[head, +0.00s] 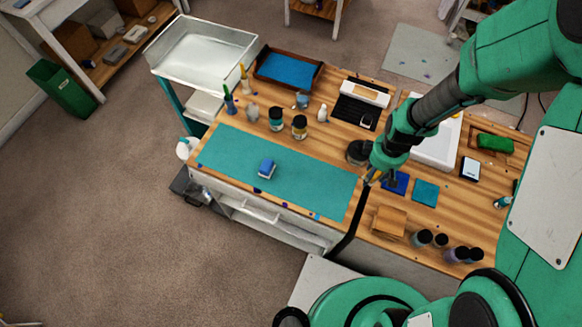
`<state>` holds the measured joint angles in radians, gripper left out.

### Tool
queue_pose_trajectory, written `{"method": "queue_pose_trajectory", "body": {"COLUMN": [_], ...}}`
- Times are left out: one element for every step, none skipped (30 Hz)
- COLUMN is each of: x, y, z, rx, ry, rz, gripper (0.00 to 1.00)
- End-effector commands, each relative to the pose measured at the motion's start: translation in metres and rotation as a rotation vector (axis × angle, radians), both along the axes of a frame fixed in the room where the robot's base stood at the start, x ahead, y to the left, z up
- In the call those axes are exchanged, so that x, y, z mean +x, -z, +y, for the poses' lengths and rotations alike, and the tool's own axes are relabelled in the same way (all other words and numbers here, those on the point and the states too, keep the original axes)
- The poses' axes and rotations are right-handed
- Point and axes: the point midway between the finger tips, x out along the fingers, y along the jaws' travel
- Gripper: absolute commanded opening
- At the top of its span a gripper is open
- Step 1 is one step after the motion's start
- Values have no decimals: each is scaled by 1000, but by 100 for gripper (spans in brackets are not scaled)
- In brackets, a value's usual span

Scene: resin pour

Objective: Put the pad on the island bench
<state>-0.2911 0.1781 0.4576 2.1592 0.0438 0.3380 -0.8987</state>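A wood-topped bench (335,215) fills the middle of the view. I cannot tell which thing is the pad: a flat dark-blue square (398,186) and a flat teal square (425,192) lie side by side on the bench's right half, and a small blue-and-white block (266,169) sits on a long teal mat (225,160). My gripper (372,180) points down over the bench, just left of the dark-blue square. Its fingers are small and partly hidden by the wrist, so I cannot tell whether they are open or hold anything.
Jars (299,127) and bottles stand behind the mat. A blue-lined tray (287,70), a black-and-white device (361,103) and a white board (437,150) line the back. A tan block (388,221) and several dark jars (458,254) are near the front right. Open carpet lies left.

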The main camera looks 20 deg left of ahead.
Motion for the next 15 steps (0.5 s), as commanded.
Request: {"method": "queue_pose_trajectory", "body": {"x": [-13,-20,-29,-36,-43,-53,-60,-68,-77,-85,-92,-101,-108,-116,-126], "y": [1,1,1,2,2,3,3,3,4,4,5,5,6,7,7], "z": [9,14,20,24,28,33,36,40,44,47,50,54,56,58,61], "rx": [0,0,0,0,0,0,0,0,0,0,0,1,1,1,0], "ry": [-32,-51,-75,-95,-112,-137,-154,-173,-197,-216,-234,-259,-276,-295,-319], "rz": [0,1,1,0,0,0,-1,-1,0,-1,-1,-2,-4,-2,-2], "gripper": [16,16,16,16,16,16,16,16,16,16,16,16,16,16,16]}}
